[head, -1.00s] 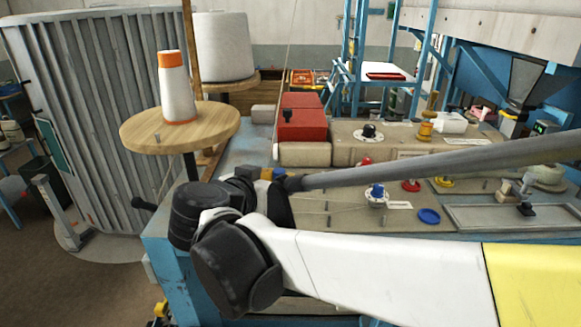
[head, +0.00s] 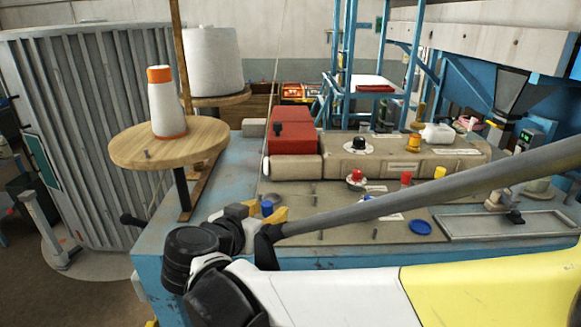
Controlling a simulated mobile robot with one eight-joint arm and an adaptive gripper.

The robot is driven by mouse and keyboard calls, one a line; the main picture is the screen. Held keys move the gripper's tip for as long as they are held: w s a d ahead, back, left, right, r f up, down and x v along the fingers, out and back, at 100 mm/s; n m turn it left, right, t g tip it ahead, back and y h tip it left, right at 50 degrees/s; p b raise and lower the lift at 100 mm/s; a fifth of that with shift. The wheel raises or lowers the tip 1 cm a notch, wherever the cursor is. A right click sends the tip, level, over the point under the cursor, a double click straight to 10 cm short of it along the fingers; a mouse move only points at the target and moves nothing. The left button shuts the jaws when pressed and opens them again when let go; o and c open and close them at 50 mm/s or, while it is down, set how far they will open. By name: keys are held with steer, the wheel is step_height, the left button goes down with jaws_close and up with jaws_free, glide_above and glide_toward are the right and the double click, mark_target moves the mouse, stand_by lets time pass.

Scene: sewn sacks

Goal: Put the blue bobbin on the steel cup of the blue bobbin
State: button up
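My gripper (head: 266,211), with yellow fingertips, is over the left end of the grey-beige work panel. A small blue bobbin (head: 267,207) shows between the fingertips, which appear shut on it; the fingers hide part of it. A flat blue round dish (head: 421,227), which looks empty, lies on the panel well to the right of my gripper. I cannot tell whether it is the steel cup. Small upright pegs stand on the panel. A blue knob (head: 368,197) is mostly hidden behind a grey bar.
A red bobbin (head: 405,178) and a yellow bobbin (head: 439,172) stand behind the bar. A red box (head: 293,133) and beige housing (head: 400,160) stand behind the panel. A grey tray (head: 510,224) lies right. A round wooden stand (head: 170,150) with a white cone is left.

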steer(key=shift+r, duration=0.2)
steer(key=shift+s+a+r, duration=0.1)
steer(key=shift+s+r, duration=0.05)
steer(key=shift+s, duration=0.1)
steer(key=v, duration=1.1)
steer(key=d+f+n+g, duration=0.1)
steer(key=d+f+g, duration=0.15)
steer(key=d, duration=0.65)
steer(key=d+f+n+g, duration=0.15)
steer(key=d+f, duration=0.25)
steer(key=d, duration=0.4)
steer(key=s+d+f+g+y, duration=0.1)
steer(key=s+d+f+y, duration=0.1)
steer(key=d, duration=0.4)
steer(key=s+d+f+n+g+y, duration=0.1)
steer(key=s+d+f+y, duration=0.1)
steer(key=s+d+f, duration=0.2)
steer(key=s+d, duration=0.2)
steer(key=d, duration=0.1)
steer(key=shift+s+y+b, duration=0.3)
steer(key=shift+b, duration=0.1)
steer(key=shift+d+f, duration=0.15)
